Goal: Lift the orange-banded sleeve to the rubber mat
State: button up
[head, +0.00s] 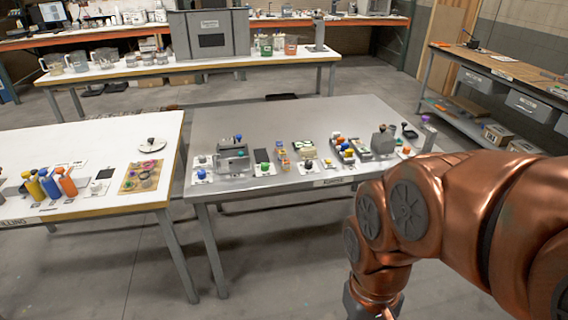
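I cannot pick out the orange-banded sleeve with certainty. A small upright piece with orange-brown colouring (283,160) stands near the front of the grey middle table, but its bands are too small to read. A flat dark rectangle (261,155) lies just left of it and looks like the rubber mat; nothing shows on it. My copper arm comes in from the right and bends down in front of the table's right end. My gripper is beyond the bottom edge, so its fingers and anything in them are hidden.
The grey table (240,120) is bare toward the back; its front holds a grey stand (233,158), colored-knob pieces and small trays. The white left table (70,145) holds several colored bottles and a tan board (141,176). Open floor lies in front.

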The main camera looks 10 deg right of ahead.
aim_at(285, 165)
jog(key=z, duration=1.4)
jog(key=i, duration=2)
jog(key=u, duration=3.85)
